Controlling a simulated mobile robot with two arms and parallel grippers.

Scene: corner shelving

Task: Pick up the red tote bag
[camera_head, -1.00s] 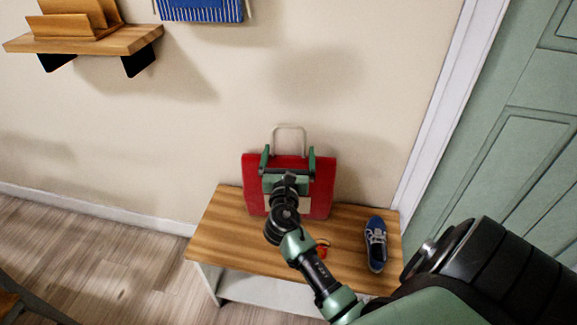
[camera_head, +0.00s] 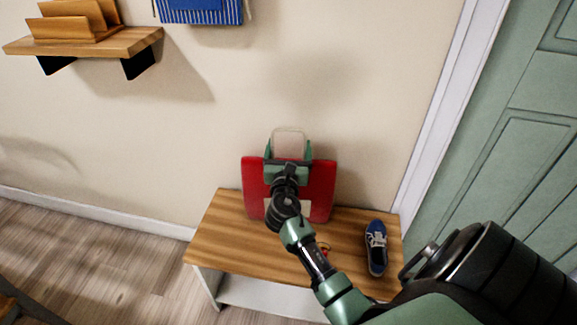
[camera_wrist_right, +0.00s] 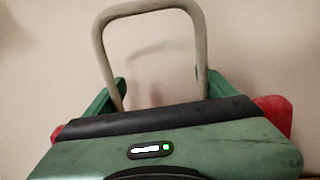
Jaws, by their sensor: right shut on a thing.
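The red tote bag (camera_head: 321,188) stands upright on the wooden bench against the wall. Its pale looped handle (camera_head: 289,130) rises above it and also fills the upper middle of the right wrist view (camera_wrist_right: 151,8). My right gripper (camera_head: 288,149) is at the top of the bag, in front of it. The gripper and wrist hide the middle of the bag. Red edges of the bag (camera_wrist_right: 275,110) show beside the gripper body in the wrist view. My left gripper is not in view.
A blue shoe (camera_head: 376,247) and a small red item (camera_head: 325,250) lie on the bench (camera_head: 228,238). A wooden wall shelf (camera_head: 85,46) and a blue striped hanging cloth (camera_head: 200,10) are above left. A green door (camera_head: 510,150) is at the right.

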